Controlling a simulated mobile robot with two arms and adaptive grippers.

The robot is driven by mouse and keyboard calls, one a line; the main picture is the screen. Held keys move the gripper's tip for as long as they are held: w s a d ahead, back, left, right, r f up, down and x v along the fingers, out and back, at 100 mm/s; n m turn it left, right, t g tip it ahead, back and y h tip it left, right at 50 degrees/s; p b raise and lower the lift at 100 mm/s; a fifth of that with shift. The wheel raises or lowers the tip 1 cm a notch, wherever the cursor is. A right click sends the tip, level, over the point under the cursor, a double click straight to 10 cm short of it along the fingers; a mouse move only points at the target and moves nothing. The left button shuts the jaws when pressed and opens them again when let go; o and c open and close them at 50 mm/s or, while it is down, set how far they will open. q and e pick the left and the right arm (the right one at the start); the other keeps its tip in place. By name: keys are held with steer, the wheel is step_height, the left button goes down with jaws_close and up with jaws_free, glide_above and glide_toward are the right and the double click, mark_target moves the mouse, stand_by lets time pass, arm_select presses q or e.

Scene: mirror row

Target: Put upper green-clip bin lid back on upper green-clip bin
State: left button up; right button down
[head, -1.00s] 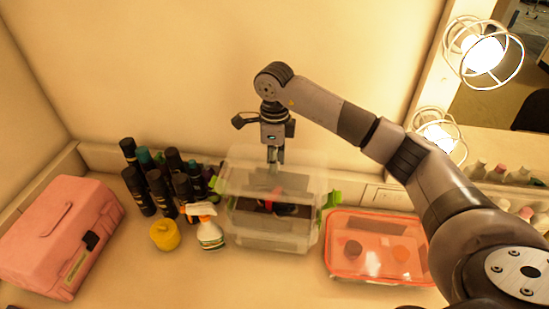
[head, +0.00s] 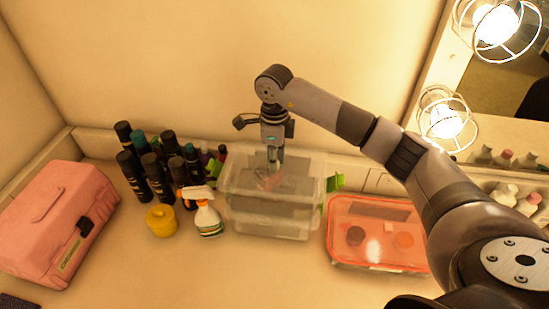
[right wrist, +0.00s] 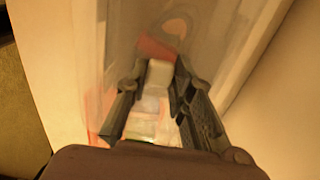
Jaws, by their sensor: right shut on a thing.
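A clear upper bin (head: 245,207) with green clips stands on another clear bin (head: 270,228) against the back wall. A translucent, milky lid (head: 297,177) lies across the top of the upper bin, looking nearly level. I cannot tell whether its rim is fully seated. A green clip (head: 335,183) sticks out at the right side. My right gripper (head: 273,165) points down over the lid's middle and is shut on it. In the right wrist view the fingers (right wrist: 160,88) stand around a small pale block. The bin's contents are blurred through the plastic. My left gripper is out of view.
Dark bottles (head: 152,172), a yellow jar (head: 161,220) and a spray bottle (head: 207,218) stand close on the left. A pink case (head: 55,225) is further left. A red-lidded clear box (head: 375,235) sits close on the right. The front counter is clear.

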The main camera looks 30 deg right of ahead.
steer(key=c, duration=1.3)
jaws_free()
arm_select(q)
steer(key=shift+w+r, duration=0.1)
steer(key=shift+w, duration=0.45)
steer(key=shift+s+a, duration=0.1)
arm_select(e)
steer(key=shift+r, duration=0.1)
arm_select(q)
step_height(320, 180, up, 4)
steer(key=p, duration=0.4)
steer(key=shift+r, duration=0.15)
arm_select(e)
step_height(320, 180, up, 18)
steer(key=shift+f, duration=0.1)
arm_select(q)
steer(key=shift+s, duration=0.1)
